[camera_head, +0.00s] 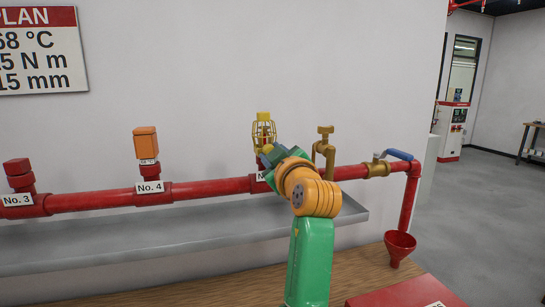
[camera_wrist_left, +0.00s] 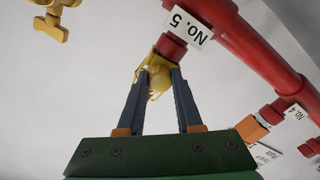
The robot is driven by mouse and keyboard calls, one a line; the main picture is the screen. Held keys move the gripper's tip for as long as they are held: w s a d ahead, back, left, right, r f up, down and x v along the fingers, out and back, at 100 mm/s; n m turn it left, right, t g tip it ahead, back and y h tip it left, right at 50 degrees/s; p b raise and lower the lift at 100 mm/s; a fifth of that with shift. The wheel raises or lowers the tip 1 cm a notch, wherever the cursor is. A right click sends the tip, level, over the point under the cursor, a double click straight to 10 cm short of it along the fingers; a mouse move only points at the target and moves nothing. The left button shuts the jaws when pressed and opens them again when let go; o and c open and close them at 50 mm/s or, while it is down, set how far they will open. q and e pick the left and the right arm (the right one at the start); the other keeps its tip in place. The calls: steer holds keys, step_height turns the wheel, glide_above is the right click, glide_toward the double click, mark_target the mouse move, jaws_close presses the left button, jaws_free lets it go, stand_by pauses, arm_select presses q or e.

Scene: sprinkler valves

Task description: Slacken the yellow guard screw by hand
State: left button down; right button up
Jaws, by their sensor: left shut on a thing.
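The yellow wire guard (camera_head: 263,132) stands on the red pipe at the No. 5 outlet, upright in the head view. My left gripper (camera_head: 266,152) reaches it from the front and covers its lower part. In the left wrist view, the blue fingers are shut on a round yellow piece, the guard screw (camera_wrist_left: 158,80), just off the red No. 5 fitting. The guard's yellow frame (camera_wrist_left: 166,48) shows around and behind it. The far side of the screw is hidden. My right gripper is in neither view.
The red pipe (camera_head: 105,198) runs along the wall above a grey trough (camera_head: 130,230). An orange cap (camera_head: 145,142) covers No. 4. Right of the guard are a brass fitting (camera_head: 325,140), a blue-handled valve (camera_head: 398,155) and a red funnel (camera_head: 399,243). A red box (camera_head: 405,293) sits in front.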

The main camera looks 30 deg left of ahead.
arm_select(q)
steer(key=shift+n, duration=0.3)
steer(key=c, duration=0.6)
jaws_free()
steer(key=shift+o, duration=0.2)
steer(key=b+v, duration=0.3)
steer(key=v, duration=0.4)
steer(key=shift+b, duration=0.3)
steer(key=shift+s+a, duration=0.1)
